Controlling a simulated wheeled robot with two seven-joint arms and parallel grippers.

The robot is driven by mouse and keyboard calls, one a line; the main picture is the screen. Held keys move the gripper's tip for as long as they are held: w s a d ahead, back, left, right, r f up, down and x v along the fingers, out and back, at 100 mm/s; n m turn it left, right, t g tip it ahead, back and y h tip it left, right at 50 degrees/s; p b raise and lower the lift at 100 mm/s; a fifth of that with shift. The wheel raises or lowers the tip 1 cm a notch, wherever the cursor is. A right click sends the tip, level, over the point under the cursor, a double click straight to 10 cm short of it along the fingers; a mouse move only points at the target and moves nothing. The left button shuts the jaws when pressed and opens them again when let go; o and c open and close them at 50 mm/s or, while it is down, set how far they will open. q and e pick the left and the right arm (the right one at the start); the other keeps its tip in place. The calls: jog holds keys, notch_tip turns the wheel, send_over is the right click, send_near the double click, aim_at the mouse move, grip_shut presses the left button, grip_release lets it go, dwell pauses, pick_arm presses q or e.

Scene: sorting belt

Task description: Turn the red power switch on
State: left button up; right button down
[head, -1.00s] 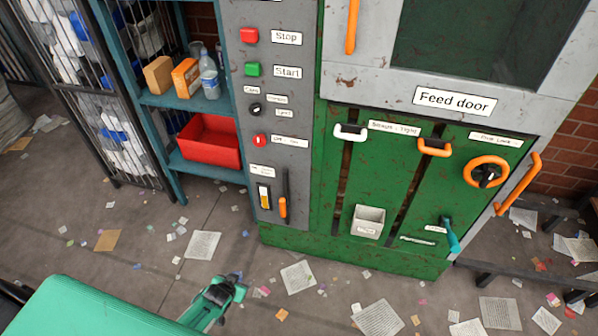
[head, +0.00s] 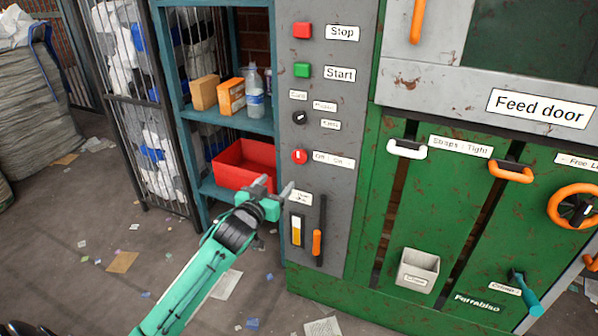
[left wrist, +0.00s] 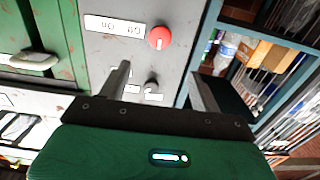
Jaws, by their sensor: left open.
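The red power switch (head: 299,156) is a round knob on the grey control panel, with a white mark that looks about upright. Its label (head: 333,159) reads Off and On. My left gripper (head: 275,187) is open and empty, just below and left of the switch in the head view. In the left wrist view the switch (left wrist: 160,37) is beyond the open fingertips (left wrist: 160,72) and apart from them, with its label upside down beside it. My right gripper is out of view.
Red Stop (head: 302,31) and green Start (head: 302,70) buttons and a black selector (head: 299,118) sit above the switch. An orange-handled lever (head: 317,243) is below. A teal shelf with a red bin (head: 245,168) stands left. Paper litters the floor.

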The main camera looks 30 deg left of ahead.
aim_at(298, 157)
pick_arm(q)
jog(key=w, duration=0.7)
jog(key=w+b, duration=0.1)
jog(key=w, duration=0.5)
jog(key=shift+w+a, duration=0.2)
jog(key=shift+w, duration=0.2)
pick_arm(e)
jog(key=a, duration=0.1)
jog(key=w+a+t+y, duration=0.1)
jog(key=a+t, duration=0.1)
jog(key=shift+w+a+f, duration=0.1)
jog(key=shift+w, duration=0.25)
pick_arm(q)
jog(key=c, duration=0.9)
